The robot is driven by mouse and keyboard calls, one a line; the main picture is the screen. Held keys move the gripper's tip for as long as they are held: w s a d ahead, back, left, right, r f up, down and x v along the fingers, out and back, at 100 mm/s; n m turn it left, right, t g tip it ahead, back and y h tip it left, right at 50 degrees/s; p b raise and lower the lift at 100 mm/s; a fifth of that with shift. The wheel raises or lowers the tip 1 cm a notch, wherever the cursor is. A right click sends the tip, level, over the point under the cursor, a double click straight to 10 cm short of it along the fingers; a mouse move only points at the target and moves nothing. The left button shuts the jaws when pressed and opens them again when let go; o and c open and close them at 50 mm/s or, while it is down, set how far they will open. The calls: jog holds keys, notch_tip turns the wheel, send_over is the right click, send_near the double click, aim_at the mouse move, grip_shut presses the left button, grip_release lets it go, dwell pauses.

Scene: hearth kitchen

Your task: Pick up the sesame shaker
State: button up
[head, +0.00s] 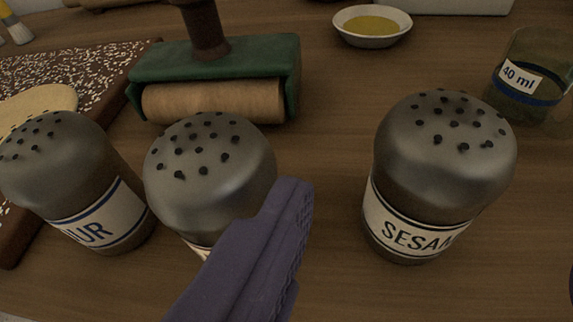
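The sesame shaker (410,222) stands upright at the right of centre, with a grey perforated dome top and a white label reading "SESA", the rest turned out of sight. My gripper (430,238) is open. One purple finger rises from the bottom centre, left of the sesame shaker with a gap of bare table between them. Only a dark sliver at the right edge may be the other finger. Nothing shows gripped.
A similar shaker (210,170) stands just behind the purple finger, its label mostly hidden. A shaker labelled "UR" (75,180) stands left of it. Behind are a green-framed roller (215,90), a seeded board (85,72), a yellow-filled dish (372,40) and a "40 ml" glass (525,98).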

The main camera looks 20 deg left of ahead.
aim_at(437, 216)
jog(key=b+x, duration=0.1)
jog(key=x, duration=0.2)
jog(key=b+x, duration=0.1)
jog(key=x, duration=0.3)
jog(key=shift+s+d+f+b, duration=0.15)
jog(key=shift+s+f+b, duration=0.1)
jog(key=shift+f+b, duration=0.1)
jog(key=shift+w, duration=0.45)
jog(key=c, duration=1.1)
